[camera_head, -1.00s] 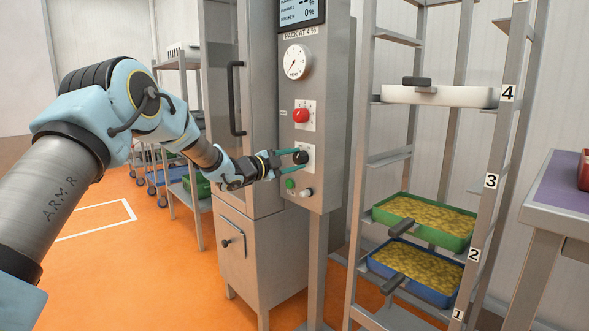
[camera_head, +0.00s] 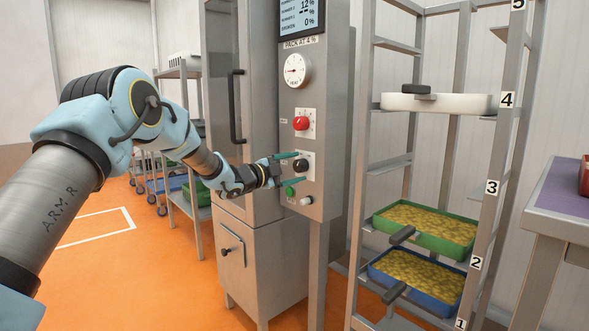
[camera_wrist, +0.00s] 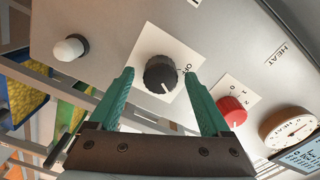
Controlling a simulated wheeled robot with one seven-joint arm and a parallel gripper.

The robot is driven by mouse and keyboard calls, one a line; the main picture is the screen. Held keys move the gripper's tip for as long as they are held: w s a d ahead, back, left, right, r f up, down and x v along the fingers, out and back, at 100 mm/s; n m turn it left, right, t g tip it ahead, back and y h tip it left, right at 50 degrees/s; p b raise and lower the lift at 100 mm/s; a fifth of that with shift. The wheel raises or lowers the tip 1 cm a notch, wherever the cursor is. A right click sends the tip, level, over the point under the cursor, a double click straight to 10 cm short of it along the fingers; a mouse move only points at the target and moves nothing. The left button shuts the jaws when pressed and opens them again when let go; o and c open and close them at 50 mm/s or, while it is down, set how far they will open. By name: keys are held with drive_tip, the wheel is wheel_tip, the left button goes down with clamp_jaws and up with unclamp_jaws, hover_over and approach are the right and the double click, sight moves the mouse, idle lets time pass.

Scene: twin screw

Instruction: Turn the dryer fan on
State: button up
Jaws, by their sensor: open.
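The dryer's control panel (camera_head: 327,120) stands in the middle of the head view. A black knob (camera_head: 301,165) sits on a white plate below a red knob (camera_head: 301,123). In the wrist view the black knob (camera_wrist: 160,74) has a white pointer line and partly hidden lettering on its plate. My gripper (camera_head: 289,169) is open in front of the panel, with one green finger above the knob and one below. In the wrist view the fingers spread on either side of the knob, with gaps between. I cannot tell which setting the pointer marks.
A heat dial (camera_head: 295,70) and a screen (camera_head: 302,14) are above. A rack (camera_head: 487,185) with trays stands to the right, and a table (camera_head: 556,205) beyond it.

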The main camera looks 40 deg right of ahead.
drive_tip(key=shift+a, duration=0.1)
drive_tip(key=a, duration=1)
drive_tip(key=shift+w+a, duration=0.3)
drive_tip(key=shift+w, duration=0.1)
